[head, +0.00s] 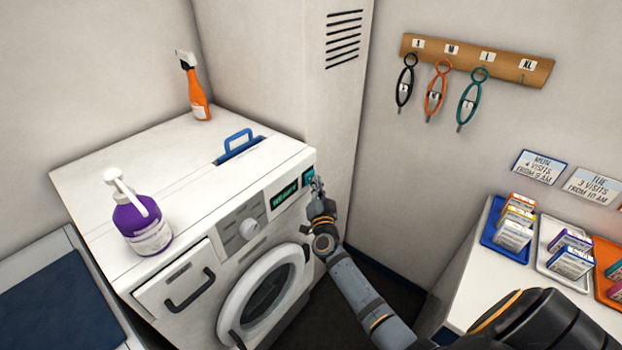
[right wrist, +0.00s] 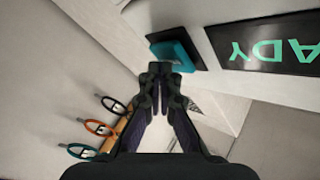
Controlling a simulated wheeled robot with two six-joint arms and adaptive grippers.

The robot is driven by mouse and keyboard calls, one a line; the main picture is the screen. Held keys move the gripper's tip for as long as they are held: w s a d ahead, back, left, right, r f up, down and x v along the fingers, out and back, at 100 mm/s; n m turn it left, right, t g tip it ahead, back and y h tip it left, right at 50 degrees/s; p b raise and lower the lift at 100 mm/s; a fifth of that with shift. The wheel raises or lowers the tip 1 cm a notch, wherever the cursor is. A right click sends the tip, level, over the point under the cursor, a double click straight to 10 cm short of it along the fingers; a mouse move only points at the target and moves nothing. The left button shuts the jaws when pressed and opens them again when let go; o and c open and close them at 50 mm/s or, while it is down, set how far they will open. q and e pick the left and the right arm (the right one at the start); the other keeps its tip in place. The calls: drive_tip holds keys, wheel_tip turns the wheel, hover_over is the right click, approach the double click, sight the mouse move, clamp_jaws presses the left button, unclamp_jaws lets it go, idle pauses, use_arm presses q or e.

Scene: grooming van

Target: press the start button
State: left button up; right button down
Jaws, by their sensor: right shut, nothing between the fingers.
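The washing machine (head: 190,200) stands at the left with its door shut. A teal start button (head: 308,177) sits at the right end of its front panel, beside a dark display (head: 284,195) with green letters reading READY. In the right wrist view the button (right wrist: 172,54) is a teal block on a dark plate, next to the display (right wrist: 268,46). My right gripper (head: 317,187) is shut and empty, its fingertips at the button. In the right wrist view the fingertips (right wrist: 160,74) overlap the button's lower edge; I cannot tell whether they touch it. My left gripper is not in view.
A purple pump bottle (head: 143,224), an orange spray bottle (head: 195,92) and a blue handle (head: 238,146) are on the machine's top. A wall column (head: 335,110) rises close behind the button. Trays with small boxes, including a blue tray (head: 491,236), sit on the right counter.

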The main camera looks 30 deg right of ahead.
drive_tip(key=shift+w+a, duration=0.15)
drive_tip(key=shift+w, duration=0.2)
idle(0.3)
drive_tip(key=shift+s, duration=0.15)
drive_tip(key=shift+s+d+p, duration=0.35)
drive_tip(key=shift+s+p, duration=0.1)
drive_tip(key=shift+s, duration=0.25)
drive_tip(key=s, duration=0.1)
drive_tip(key=s+d+p, duration=0.1)
drive_tip(key=s, duration=0.1)
drive_tip(key=s+d+p, duration=0.1)
drive_tip(key=shift+s, duration=0.3)
idle(1.5)
